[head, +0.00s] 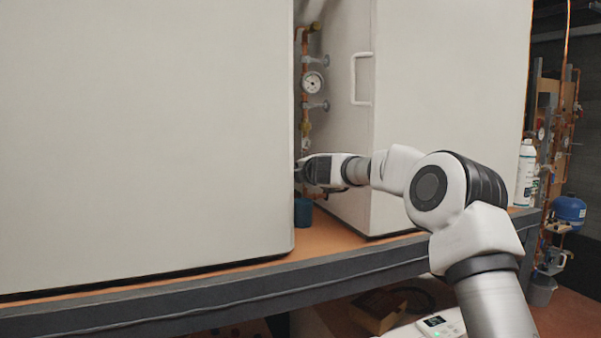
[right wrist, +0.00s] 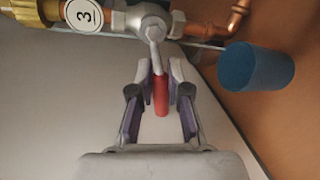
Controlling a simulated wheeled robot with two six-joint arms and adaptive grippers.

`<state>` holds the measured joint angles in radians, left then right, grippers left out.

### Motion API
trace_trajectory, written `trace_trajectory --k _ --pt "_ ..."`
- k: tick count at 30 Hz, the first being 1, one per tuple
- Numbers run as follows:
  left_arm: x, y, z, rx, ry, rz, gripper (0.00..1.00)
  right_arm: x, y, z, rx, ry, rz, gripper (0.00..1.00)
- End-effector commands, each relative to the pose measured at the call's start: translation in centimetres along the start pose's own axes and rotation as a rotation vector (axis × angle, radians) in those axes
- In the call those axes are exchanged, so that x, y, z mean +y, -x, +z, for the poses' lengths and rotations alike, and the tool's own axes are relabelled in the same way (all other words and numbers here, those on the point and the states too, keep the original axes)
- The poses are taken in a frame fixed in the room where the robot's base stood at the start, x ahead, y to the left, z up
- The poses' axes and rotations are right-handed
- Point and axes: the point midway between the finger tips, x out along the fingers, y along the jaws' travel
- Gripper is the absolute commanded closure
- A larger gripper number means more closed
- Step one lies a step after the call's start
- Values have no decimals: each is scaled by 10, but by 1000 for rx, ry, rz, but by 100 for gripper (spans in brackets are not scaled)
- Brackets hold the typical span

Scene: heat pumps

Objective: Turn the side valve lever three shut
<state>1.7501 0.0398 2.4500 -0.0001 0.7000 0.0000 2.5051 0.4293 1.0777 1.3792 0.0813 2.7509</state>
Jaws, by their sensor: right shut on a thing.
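The side valve lever three shows in the right wrist view as a metal stem with a red handle (right wrist: 161,98), hanging from a metal valve body (right wrist: 135,20). A round white tag with a 3 (right wrist: 84,15) sits on the pipe to its left. My right gripper (right wrist: 160,76) has its fingers on both sides of the red handle and is shut on it. In the head view my right gripper (head: 302,171) reaches into the gap between two white cabinets, and its fingertips and the lever are hidden there. My left gripper is not in view.
The left white cabinet (head: 140,130) and right white cabinet (head: 440,80) bound the narrow gap. A gauge (head: 313,82) sits on the copper pipe above.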

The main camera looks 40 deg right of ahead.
Motion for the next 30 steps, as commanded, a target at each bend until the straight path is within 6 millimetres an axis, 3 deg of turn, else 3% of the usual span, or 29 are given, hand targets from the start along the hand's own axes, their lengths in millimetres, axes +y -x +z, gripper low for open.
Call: trace_trajectory --k 12,29,30 --pt "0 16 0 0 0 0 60 11 2 0 46 -222 2 100" --pt "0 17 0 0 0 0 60 14 3 1 52 -258 5 100" --pt "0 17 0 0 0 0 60 14 3 1 52 -257 5 77"
